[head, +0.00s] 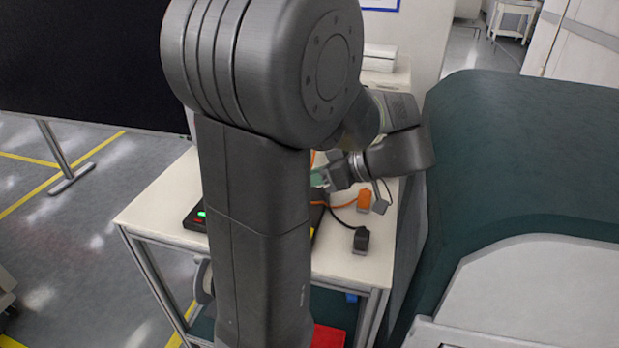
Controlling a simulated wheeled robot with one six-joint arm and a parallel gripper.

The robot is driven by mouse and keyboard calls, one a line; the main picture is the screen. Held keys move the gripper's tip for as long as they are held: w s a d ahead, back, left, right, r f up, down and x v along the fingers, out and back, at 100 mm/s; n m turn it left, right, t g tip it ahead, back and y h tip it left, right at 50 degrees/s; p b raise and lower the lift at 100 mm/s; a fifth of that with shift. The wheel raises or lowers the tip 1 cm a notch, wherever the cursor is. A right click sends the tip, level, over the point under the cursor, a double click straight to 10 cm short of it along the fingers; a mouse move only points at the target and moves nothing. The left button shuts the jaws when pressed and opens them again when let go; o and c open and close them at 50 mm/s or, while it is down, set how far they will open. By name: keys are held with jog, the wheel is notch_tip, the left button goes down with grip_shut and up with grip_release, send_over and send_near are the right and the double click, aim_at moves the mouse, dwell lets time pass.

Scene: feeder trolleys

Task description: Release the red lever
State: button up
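No red lever can be made out in the head view; my arm covers much of the trolley. My gripper (331,179) is small and partly hidden behind my arm, low over the white trolley top (160,204). A greenish part shows at its tip, but I cannot tell what it is or whether the fingers are open or touch anything. A dark device (197,216) with a green light lies on the trolley top, mostly hidden by my arm.
An orange connector (364,200) and a black connector (361,240) with cables lie on the trolley top. A red object (328,337) is on the lower level. A large green-and-white machine (530,150) stands close on the right. A black panel (85,60) stands at left.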

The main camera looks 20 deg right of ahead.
jog(key=v, duration=1.3)
jog(key=shift+s+d, duration=0.2)
jog(key=shift+d, duration=0.05)
jog(key=shift+r, duration=0.1)
jog(key=x, duration=1.3)
jog(key=shift+w+a, duration=0.25)
jog(key=shift+a, duration=0.1)
